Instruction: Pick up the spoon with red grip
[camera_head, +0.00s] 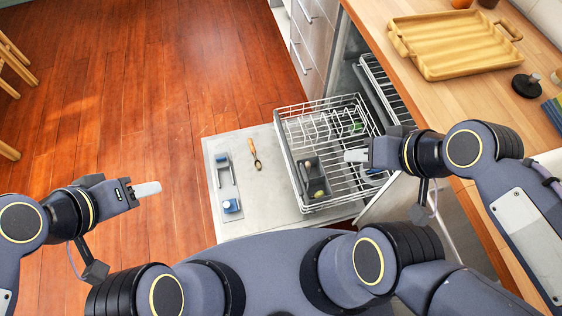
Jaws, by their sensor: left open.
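A spoon-like utensil (254,153) lies on the open dishwasher door (273,196). Its grip looks orange-brown and its dark bowl end points toward me. I cannot tell whether it is the spoon with red grip. A grey cutlery basket (306,166) in the lower rack holds small items that are too small to make out. My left gripper (150,189) is open and empty over the wooden floor, left of the door and apart from the spoon. My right gripper (354,156) is over the right side of the rack; its jaws are seen edge-on, and the rack contents under it are partly hidden.
The pulled-out wire rack (291,118) stands right of the spoon. A grey holder with a blue part (231,206) is at the door's left. A wooden counter (395,16) with a yellow tray (456,67) runs along the right.

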